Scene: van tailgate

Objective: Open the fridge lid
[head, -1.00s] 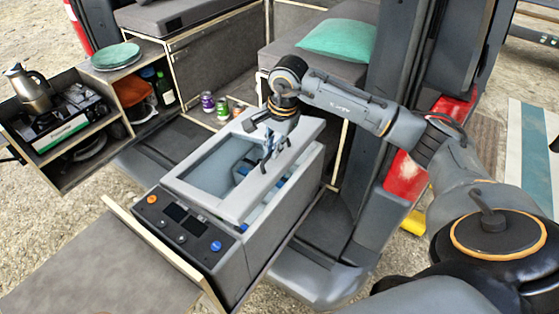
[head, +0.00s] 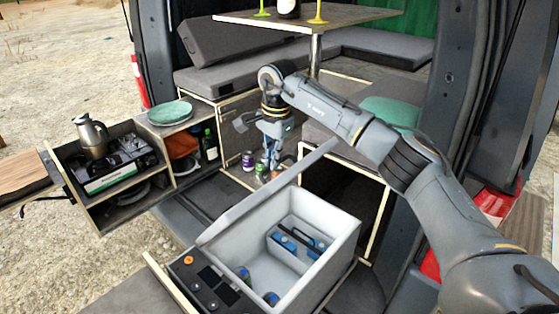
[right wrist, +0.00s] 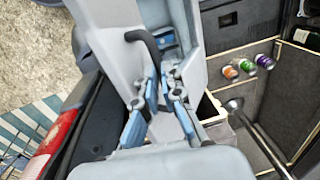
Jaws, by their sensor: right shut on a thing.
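The grey fridge (head: 338,262) stands in the lower middle of the head view, with its interior exposed. Its lid (head: 262,193) is raised and shows nearly edge-on, slanting up to the right. My right gripper (head: 270,160) is at the lid's upper part, shut on the lid; the exact contact is partly hidden. In the right wrist view its blue-padded fingers (right wrist: 160,100) are close together against pale grey surfaces. Blue items (head: 290,244) with a black handle lie inside the fridge. My left gripper is not in view.
A control panel (head: 205,287) is on the fridge's near left end. Several cans (head: 248,160) stand behind the lid. The kitchen box with a stove (head: 118,165) and kettle (head: 91,135) is at left. A bench and table (head: 345,17) are behind.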

